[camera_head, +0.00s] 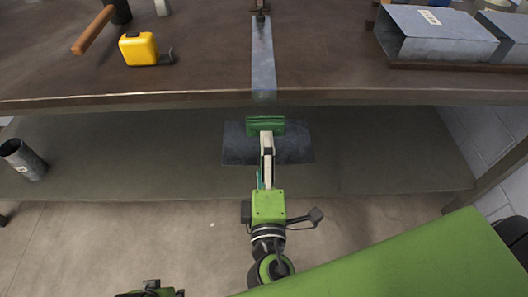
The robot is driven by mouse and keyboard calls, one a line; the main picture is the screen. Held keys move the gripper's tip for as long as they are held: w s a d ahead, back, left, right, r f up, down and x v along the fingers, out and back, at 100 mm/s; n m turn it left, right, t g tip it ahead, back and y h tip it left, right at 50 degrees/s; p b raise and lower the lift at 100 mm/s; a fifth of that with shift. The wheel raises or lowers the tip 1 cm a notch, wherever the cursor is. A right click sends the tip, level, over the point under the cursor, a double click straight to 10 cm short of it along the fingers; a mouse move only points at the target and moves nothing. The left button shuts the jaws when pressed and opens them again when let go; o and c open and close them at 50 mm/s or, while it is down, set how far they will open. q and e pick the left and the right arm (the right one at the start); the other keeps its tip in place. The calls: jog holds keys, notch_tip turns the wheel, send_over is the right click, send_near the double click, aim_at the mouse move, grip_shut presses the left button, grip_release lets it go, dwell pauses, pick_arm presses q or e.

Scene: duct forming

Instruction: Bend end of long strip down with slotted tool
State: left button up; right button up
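The long grey metal strip (263,62) lies on the brown bench top. It runs from a dark clamp-like piece (260,8) at the back to the front edge, where its end shows over the edge. The slotted tool (265,126) has a green head and a pale handle. Its head is just in front of the strip's end, with a small gap in the picture; its slot is hidden. My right gripper (266,181) is around the tool's handle and appears shut on it; its fingertips are partly hidden. My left gripper (150,291) shows only partly at the bottom edge.
A yellow tape measure (138,48) and a wooden-handled hammer (94,30) lie left of the strip. Grey duct pieces (436,35) stand at the back right. A dark sheet (240,146) and a metal cylinder (22,159) are on the lower shelf (120,155).

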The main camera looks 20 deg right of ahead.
pick_arm(q)
notch_tip(320, 180, up, 5)
jog(key=shift+f+b, duration=0.1)
jog(key=shift+b, duration=0.5)
pick_arm(e)
jog(key=v, duration=0.3)
jog(key=shift+s+a, duration=0.1)
jog(key=shift+s, duration=0.15)
jog(key=shift+f, duration=0.1)
